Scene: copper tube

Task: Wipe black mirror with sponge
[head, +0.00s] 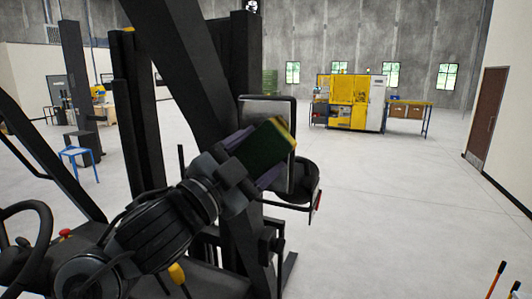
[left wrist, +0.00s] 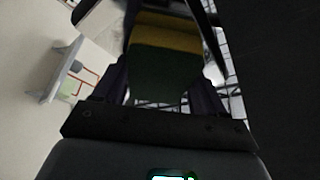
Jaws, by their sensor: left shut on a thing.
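My left gripper (head: 256,158) comes in from the lower left in the head view and is shut on the sponge (head: 264,147). The sponge has a dark green body and a yellow layer. It also shows between the fingers in the left wrist view (left wrist: 165,65). The black-framed mirror (head: 268,106) stands upright just behind the sponge in the head view. The sponge and gripper cover much of its lower part. I cannot tell whether the sponge touches the mirror face. My right gripper is not in view.
A black vehicle frame with a thick slanted post (head: 195,75) stands close around my left arm. A steering wheel (head: 25,225) is at the lower left. A round black part (head: 303,180) sits beside the mirror. Open grey floor (head: 400,200) lies to the right, with a yellow machine (head: 349,98) far back.

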